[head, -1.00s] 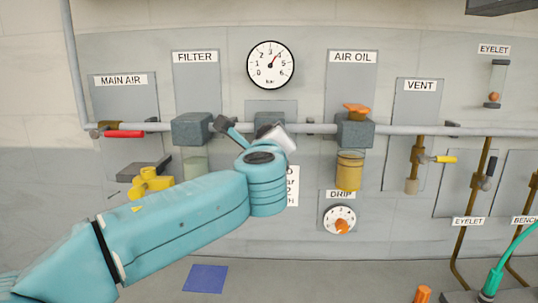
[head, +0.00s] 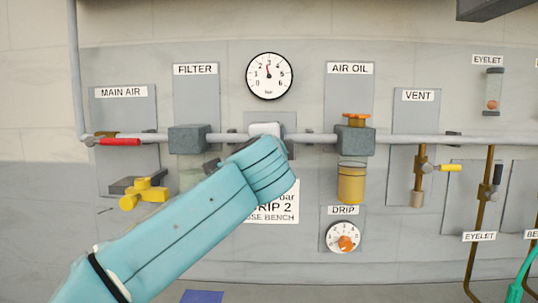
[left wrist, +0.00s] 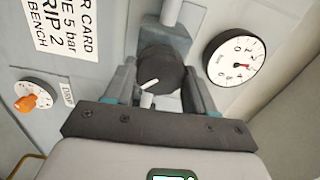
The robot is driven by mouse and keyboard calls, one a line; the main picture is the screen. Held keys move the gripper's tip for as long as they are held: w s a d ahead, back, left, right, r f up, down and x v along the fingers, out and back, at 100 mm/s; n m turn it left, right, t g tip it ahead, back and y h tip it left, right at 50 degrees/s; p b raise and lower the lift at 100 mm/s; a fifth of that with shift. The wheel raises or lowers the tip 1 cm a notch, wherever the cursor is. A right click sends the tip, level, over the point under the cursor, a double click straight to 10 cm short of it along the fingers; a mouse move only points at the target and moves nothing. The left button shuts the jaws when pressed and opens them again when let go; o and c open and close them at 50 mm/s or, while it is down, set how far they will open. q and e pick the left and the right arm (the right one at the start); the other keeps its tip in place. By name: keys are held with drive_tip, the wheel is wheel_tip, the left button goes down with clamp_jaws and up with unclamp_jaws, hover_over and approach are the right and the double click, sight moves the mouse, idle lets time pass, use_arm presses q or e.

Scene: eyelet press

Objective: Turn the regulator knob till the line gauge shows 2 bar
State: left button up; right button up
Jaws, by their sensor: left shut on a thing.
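The line gauge (head: 269,76) is a white dial on the wall, and its needle stands near 3 bar. It also shows in the left wrist view (left wrist: 235,58). The regulator knob (left wrist: 160,70) is dark and round with a white mark, below a light pipe piece in the left wrist view. My left gripper (left wrist: 158,84) has one finger on each side of the knob and is shut on it. In the head view my left arm hides the knob and the fingertips. My right gripper is not in view.
The grey filter block (head: 189,139) is left of my wrist, and the air oil unit (head: 355,139) is right of it. The drip dial (head: 343,237) is lower right. A partly hidden card (head: 275,209) is behind my arm. A yellow valve (head: 143,193) is at left.

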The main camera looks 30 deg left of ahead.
use_arm(q)
drive_tip(key=shift+f+n+b, duration=0.1)
drive_tip(key=shift+n+b, duration=1.1)
drive_tip(key=shift+n, duration=1.8)
drive_tip(key=o, duration=1)
drive_tip(key=shift+o, duration=0.2)
drive_tip(key=shift+s, duration=0.1)
drive_tip(key=b+v, duration=0.3)
drive_tip(key=v, duration=1.3)
drive_tip(key=shift+b, duration=0.35)
